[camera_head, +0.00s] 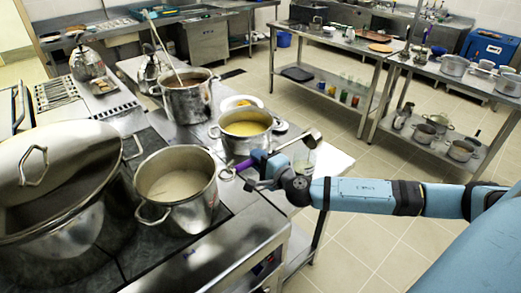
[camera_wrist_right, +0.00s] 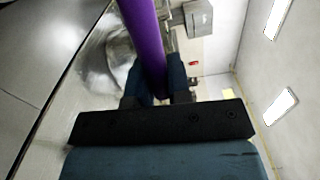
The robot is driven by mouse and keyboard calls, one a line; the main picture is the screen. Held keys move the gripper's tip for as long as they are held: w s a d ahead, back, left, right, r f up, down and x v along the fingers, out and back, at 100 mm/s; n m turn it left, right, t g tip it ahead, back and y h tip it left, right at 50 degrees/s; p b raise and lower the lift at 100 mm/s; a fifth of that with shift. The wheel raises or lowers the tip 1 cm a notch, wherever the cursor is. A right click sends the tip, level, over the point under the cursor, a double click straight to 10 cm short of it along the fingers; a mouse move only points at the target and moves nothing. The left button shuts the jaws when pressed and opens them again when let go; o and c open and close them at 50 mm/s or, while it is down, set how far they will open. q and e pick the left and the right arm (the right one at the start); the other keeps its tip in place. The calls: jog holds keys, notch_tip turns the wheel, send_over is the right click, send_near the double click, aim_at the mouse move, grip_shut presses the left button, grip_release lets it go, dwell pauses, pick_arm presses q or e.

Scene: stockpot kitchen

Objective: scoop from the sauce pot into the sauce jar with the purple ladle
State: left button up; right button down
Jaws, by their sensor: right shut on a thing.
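My right gripper (camera_head: 264,172) is shut on the handle of the purple ladle (camera_head: 246,162). The purple handle also shows between the fingers in the right wrist view (camera_wrist_right: 145,38). The ladle's metal bowl (camera_head: 312,138) is held up to the right of the pots; its contents cannot be made out. A clear glass vessel, which looks like the sauce jar (camera_head: 303,160), stands just below the bowl, partly hidden by my gripper. A pot with yellow contents (camera_head: 245,141) stands left of the bowl. Which pot is the sauce pot, I cannot tell for sure. My left gripper is out of view.
A pot with pale contents (camera_head: 178,208) and a large stockpot (camera_head: 60,225) with a leaning lid stand on the stove. A tall pot (camera_head: 188,101) with a long utensil stands behind. A plate (camera_head: 228,101) lies behind the yellow pot. Open floor lies to the right.

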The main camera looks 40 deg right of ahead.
jog(key=shift+s+a+f+n, duration=0.1)
jog(key=shift+a+f+n, duration=0.25)
jog(key=shift+f, duration=0.55)
jog(key=shift+w+a+f+n, duration=0.15)
jog(key=shift+f+n, duration=0.35)
jog(key=shift+f, duration=0.4)
jog(key=shift+s+a+f+n, duration=0.2)
jog(key=shift+f+n, duration=0.25)
jog(key=shift+f, duration=0.45)
jog(key=shift+a, duration=0.1)
jog(key=shift+f, duration=0.15)
